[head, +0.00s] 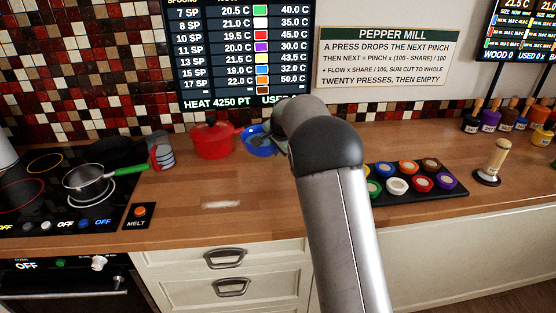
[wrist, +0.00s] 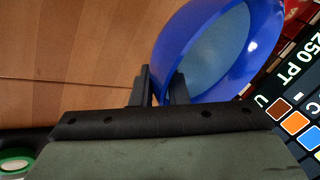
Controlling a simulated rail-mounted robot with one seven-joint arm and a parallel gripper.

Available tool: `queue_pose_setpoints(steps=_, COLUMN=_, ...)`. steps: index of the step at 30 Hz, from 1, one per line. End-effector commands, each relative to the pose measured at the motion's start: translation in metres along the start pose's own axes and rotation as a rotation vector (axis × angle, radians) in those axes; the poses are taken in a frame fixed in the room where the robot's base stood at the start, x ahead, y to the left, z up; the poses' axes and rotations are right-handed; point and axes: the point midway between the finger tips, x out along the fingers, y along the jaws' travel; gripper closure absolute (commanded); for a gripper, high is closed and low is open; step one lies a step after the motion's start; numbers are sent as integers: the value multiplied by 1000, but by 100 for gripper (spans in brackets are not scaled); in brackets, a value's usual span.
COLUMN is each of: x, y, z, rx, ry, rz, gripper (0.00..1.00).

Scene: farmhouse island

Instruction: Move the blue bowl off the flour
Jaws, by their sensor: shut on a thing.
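The blue bowl (head: 257,148) is at the back of the wooden counter, just right of the red pot, partly hidden by my arm. It also shows large in the wrist view (wrist: 172,52). My gripper (wrist: 162,88) is shut on the bowl's rim, one finger on each side of the wall. I cannot tell whether the bowl rests on the counter or hangs just above it. A thin white patch (head: 220,204), which looks like flour, lies on the counter nearer the front, apart from the bowl.
The red pot (head: 212,141) stands close left of the bowl. A grey and red cup (head: 161,151) and a hob with a saucepan (head: 90,180) are farther left. A black tray of coloured pots (head: 382,197) and a wooden-topped mill (head: 492,163) are right.

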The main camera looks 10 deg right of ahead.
Motion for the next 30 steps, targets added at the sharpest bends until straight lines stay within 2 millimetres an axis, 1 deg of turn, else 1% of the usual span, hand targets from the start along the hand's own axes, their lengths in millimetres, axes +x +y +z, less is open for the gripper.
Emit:
queue_pose_setpoints(steps=1, x=12, y=3, z=-6, rx=2, ry=-2, rz=4, gripper=100)
queue_pose_setpoints(steps=3, x=27, y=6, z=-12, rx=1, ry=-1, rz=3, gripper=100)
queue_pose_setpoints(steps=7, x=48, y=10, z=-21, rx=0, ry=-1, rz=1, gripper=100)
queue_pose_setpoints(steps=15, x=67, y=14, z=-29, rx=0, ry=0, rz=0, gripper=100)
queue_pose_setpoints(steps=21, x=90, y=26, z=-22, rx=-1, ry=-1, rz=1, gripper=100)
queue_pose_setpoints(steps=30, x=94, y=28, z=-20, rx=-1, ry=0, rz=-1, gripper=100)
